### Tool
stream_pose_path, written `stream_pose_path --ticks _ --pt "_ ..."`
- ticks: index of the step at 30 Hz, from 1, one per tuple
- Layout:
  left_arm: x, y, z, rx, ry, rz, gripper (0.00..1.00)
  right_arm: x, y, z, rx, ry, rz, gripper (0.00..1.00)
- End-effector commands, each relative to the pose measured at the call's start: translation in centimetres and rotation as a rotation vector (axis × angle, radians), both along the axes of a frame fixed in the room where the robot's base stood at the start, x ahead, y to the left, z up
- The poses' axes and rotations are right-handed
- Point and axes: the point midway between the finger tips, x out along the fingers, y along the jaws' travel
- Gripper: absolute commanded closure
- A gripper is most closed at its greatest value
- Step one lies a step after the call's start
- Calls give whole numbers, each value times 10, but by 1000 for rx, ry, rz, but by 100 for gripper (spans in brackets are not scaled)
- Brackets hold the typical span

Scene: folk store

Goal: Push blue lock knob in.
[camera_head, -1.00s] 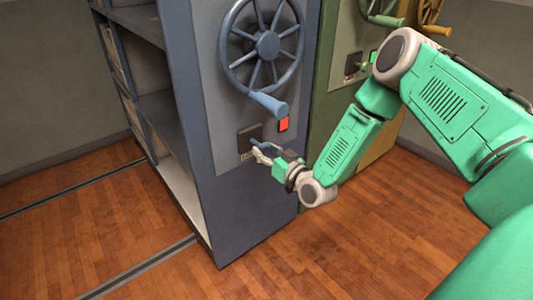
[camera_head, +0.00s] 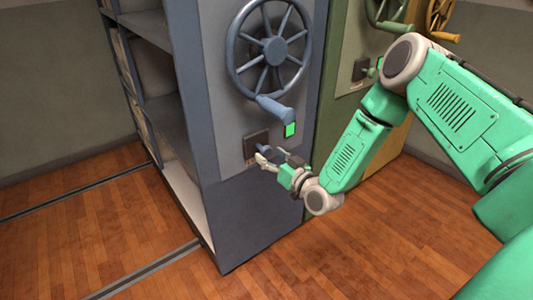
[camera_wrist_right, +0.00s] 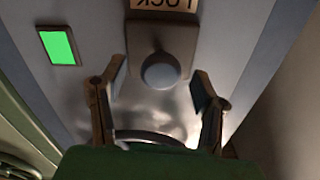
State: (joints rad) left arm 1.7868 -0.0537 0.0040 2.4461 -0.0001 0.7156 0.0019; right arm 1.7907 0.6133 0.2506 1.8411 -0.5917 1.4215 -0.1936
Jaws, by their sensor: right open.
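The blue lock knob (camera_head: 264,149) sits on a dark square plate (camera_head: 256,140) on the blue shelf unit's end panel, below the wheel. In the right wrist view the round knob (camera_wrist_right: 162,71) faces me on its plate (camera_wrist_right: 162,37), under an upside-down LOCK label (camera_wrist_right: 165,4). My right gripper (camera_head: 273,156) is open in front of the plate. In the wrist view its two fingertips (camera_wrist_right: 157,82) stand apart on either side of the knob, with space between. Whether a finger touches the panel is unclear. My left gripper is not in view.
A green unit (camera_head: 337,122) stands to the right. The wooden floor (camera_head: 345,250) in front is clear.

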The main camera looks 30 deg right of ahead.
Motion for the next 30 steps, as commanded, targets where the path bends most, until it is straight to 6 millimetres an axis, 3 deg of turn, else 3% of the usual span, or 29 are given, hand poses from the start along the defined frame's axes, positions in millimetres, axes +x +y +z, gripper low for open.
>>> stream_pose_path --ticks 6,13,18,30 --pt "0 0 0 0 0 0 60 -48 -5 -2 3 4 -2 44" --pt "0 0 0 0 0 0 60 -85 -8 -2 3 3 -3 44" --pt "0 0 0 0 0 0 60 -95 -9 -2 3 1 -2 44" --pt "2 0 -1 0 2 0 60 -95 -9 -2 2 0 -2 44"
